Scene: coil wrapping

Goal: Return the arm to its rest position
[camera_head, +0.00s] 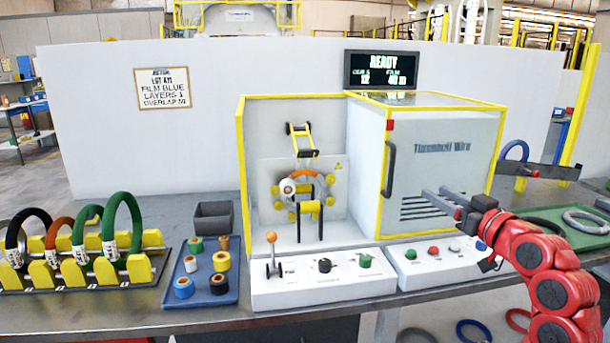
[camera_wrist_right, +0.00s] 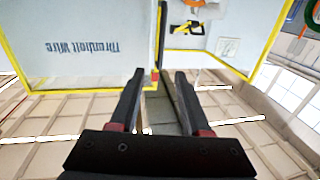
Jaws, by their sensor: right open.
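My right gripper (camera_head: 434,191) comes in from the right on the red arm. It is open and empty, in front of the closed cabinet (camera_head: 455,145) of the wrapping machine. In the right wrist view its two dark fingers (camera_wrist_right: 160,76) stand apart with nothing between them; the cabinet (camera_wrist_right: 85,45) shows upside down beyond. An orange ring (camera_head: 308,175) sits in the open bay (camera_head: 270,135) of the machine, partly hidden by a white round part. My left gripper is not in view.
Several coils stand on a rack (camera_head: 75,270) at left. A blue tray (camera_head: 210,296) holds film rolls beside a grey bin (camera_head: 213,219). Control boxes (camera_head: 325,290) line the front. A green tray (camera_head: 552,213) with a grey ring lies at right. The display (camera_head: 381,70) reads READY.

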